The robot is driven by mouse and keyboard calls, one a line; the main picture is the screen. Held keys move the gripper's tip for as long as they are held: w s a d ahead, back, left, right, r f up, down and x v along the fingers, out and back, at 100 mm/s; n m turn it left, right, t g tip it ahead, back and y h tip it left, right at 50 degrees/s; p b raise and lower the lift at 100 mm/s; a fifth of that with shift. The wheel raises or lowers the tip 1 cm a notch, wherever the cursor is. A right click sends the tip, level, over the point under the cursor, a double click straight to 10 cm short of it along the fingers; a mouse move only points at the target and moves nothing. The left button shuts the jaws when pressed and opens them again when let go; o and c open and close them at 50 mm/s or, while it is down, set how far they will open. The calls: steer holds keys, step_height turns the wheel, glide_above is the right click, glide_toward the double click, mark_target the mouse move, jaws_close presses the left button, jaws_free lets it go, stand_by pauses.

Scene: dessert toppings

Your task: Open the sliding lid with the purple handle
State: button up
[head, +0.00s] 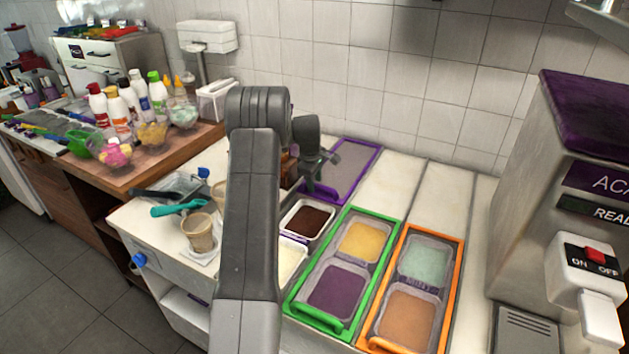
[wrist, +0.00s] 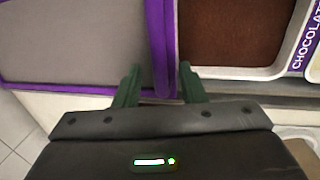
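The sliding lid (head: 352,168) is a grey panel in a purple frame at the back of the counter in the head view. It also fills the left of the wrist view (wrist: 75,45). Its purple handle (wrist: 161,60) runs upright in the wrist view, along the lid's edge. My gripper (wrist: 160,85) is open, with one dark green finger on each side of the handle and small gaps visible between. In the head view my gripper (head: 318,172) is over the lid's front end, and my arm hides part of that area.
A dark brown chocolate tub (head: 307,219) is exposed beside the lid, with a pale tub (head: 291,260) in front. Green-framed (head: 318,318) and orange-framed (head: 448,300) lids lie to the right. A machine (head: 540,190) stands far right.

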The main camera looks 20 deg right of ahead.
step_height(320, 180, up, 14)
steer(key=s+a+b, duration=0.1)
steer(key=a+b, duration=0.1)
steer(key=shift+s+f, duration=0.2)
steer(key=shift+s, duration=0.15)
steer(key=shift+a, duration=0.1)
steer(key=f, duration=0.4)
steer(key=w+d+f+p, duration=0.1)
steer(key=f, duration=0.4)
steer(key=d+f+p, duration=0.1)
steer(key=f, duration=0.3)
steer(key=shift+w+d+f, duration=0.1)
steer(key=shift+w+f, duration=0.2)
steer(key=shift+f, duration=0.05)
steer(key=shift+s+a, duration=0.2)
steer(key=shift+a, duration=0.1)
steer(key=shift+a, duration=0.1)
